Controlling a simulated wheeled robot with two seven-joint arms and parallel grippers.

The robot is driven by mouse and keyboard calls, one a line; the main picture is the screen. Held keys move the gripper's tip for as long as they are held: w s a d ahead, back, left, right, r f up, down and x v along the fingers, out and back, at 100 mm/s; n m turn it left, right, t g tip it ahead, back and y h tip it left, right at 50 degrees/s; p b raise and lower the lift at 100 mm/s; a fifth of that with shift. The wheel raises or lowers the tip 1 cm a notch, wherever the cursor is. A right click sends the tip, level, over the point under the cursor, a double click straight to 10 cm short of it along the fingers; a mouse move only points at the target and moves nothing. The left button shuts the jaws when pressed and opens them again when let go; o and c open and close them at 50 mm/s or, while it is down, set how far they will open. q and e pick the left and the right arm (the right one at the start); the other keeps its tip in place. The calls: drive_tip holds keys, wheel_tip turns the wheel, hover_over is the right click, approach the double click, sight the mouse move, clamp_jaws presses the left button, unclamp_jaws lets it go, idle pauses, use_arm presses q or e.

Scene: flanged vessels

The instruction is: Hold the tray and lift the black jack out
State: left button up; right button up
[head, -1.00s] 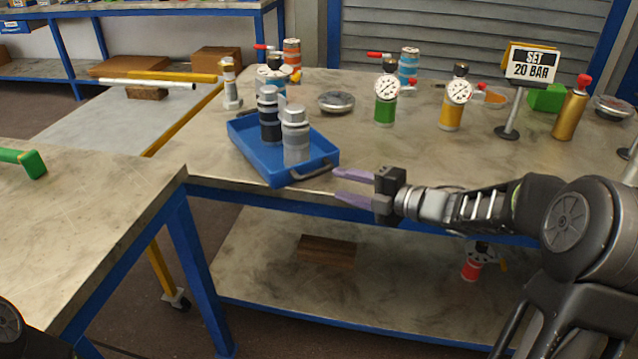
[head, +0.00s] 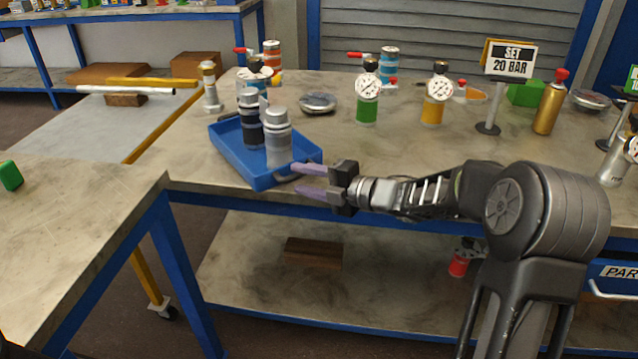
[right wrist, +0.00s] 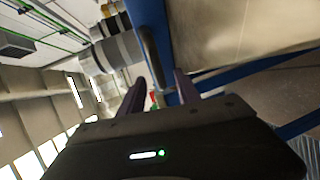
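The blue tray (head: 232,160) lies on the workbench near its front edge. The black jack (head: 251,130), dark-bodied with a grey top, stands upright in it, behind a grey jack (head: 278,146). My right gripper (head: 297,180) is open at the tray's front right side. Its purple fingertips are on either side of the dark handle there. In the right wrist view the handle (right wrist: 150,52) lies at the opening between the fingers, with the grey jack (right wrist: 117,50) beyond; I cannot tell whether they touch. My left gripper is out of view.
Behind the tray stand a silver-topped blue vessel, an orange vessel (head: 272,52) and a round metal flange (head: 317,102). Green (head: 367,105) and yellow (head: 434,108) gauge vessels and a "SET 20 BAR" sign (head: 510,60) stand right.

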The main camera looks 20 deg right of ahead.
drive_tip(key=shift+w+a+f, duration=0.1)
drive_tip(key=shift+w+a, duration=0.35)
drive_tip(key=shift+w, duration=0.1)
clamp_jaws()
idle(1.1)
